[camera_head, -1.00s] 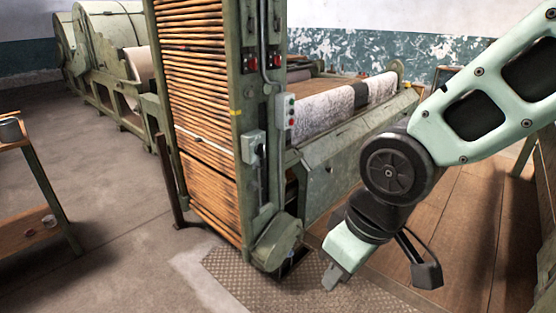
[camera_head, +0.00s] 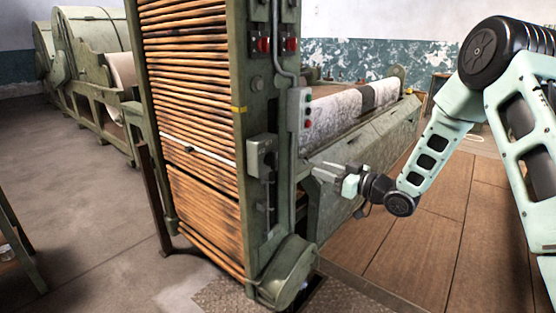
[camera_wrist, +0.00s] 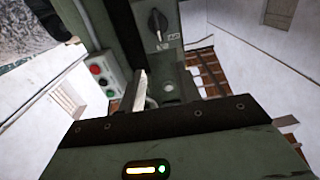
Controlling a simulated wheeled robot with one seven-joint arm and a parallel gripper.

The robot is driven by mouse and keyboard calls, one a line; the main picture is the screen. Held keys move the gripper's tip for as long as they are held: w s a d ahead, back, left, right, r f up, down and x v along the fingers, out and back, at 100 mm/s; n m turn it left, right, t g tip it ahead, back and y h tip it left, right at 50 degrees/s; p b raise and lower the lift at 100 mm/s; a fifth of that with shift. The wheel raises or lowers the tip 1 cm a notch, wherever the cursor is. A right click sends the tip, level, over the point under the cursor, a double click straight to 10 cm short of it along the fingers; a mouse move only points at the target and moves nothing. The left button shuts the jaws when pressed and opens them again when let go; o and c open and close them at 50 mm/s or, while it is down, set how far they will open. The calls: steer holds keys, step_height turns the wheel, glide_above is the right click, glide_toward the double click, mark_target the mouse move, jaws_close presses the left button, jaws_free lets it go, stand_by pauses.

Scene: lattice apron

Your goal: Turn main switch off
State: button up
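A black rotary knob (camera_wrist: 158,22) on a grey plate shows at the top of the wrist view; it may be the main switch. Small markings beside it are unreadable. In the head view, a grey box (camera_head: 262,158) is fixed to the green machine post, but I cannot tell whether it carries this knob. My gripper (camera_head: 324,172) is right of this box, beside the post, apparently touching nothing. In the wrist view one pale finger (camera_wrist: 138,92) shows below the knob, apart from it. The other finger is not clear, so the opening cannot be judged.
A grey button box (camera_head: 301,109) with green and red buttons sits on the post above my gripper; it also shows in the wrist view (camera_wrist: 105,76). Two red controls (camera_head: 264,45) are higher up. The machine's panel (camera_head: 365,150) lies behind my gripper. Open floor (camera_head: 435,215) is at right.

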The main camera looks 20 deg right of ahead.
mark_target(277, 153)
steer(key=x, duration=1.6)
steer(key=shift+w+a+p, duration=0.25)
steer(key=shift+w+p, duration=0.05)
steer(key=shift+w, duration=0.05)
steer(key=shift+c, duration=0.3)
jaws_close()
